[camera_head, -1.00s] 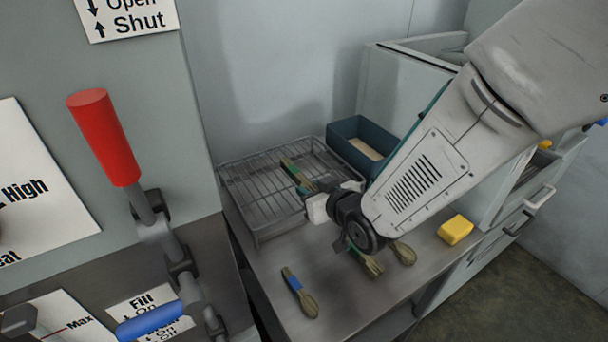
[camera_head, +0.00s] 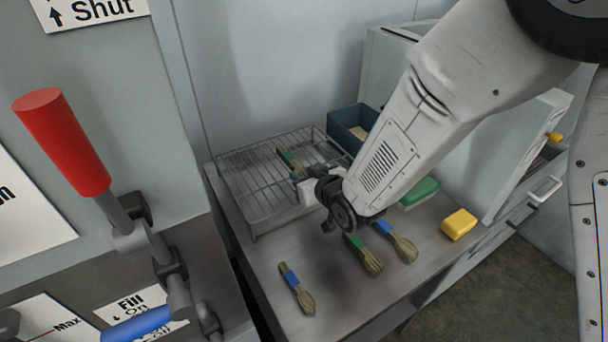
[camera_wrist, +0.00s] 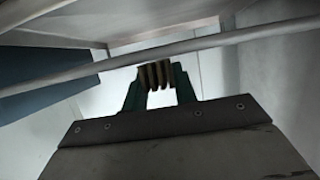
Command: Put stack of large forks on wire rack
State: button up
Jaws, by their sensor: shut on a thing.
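The wire rack (camera_head: 253,184) is a grey metal grid on the left of the steel counter. My gripper (camera_head: 299,174) is over its right part, pointing away from me. In the wrist view my gripper (camera_wrist: 160,82) has its green fingers shut on the brown ends of a wooden utensil stack (camera_wrist: 155,75). In the head view this stack (camera_head: 287,157) is olive-brown and reaches out over the rack. Whether it touches the wires, I cannot tell. Its utensil type is hard to make out.
Other banded utensil bundles lie on the counter: one blue-banded (camera_head: 297,290) in front, one green-banded (camera_head: 365,255), one blue-banded (camera_head: 398,242). A blue bin (camera_head: 345,126) stands behind. A red-handled lever (camera_head: 62,140) is left.

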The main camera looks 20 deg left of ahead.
jog(key=shift+f, duration=0.15)
jog(key=o, duration=0.9)
jog(key=shift+o, duration=0.2)
jog(key=shift+r, duration=0.2)
jog(key=shift+s+d+r, duration=0.15)
jog(key=shift+s+d, duration=0.05)
jog(key=shift+s, duration=0.05)
jog(key=v, duration=1.1)
jog(key=shift+s+d+r, duration=0.1)
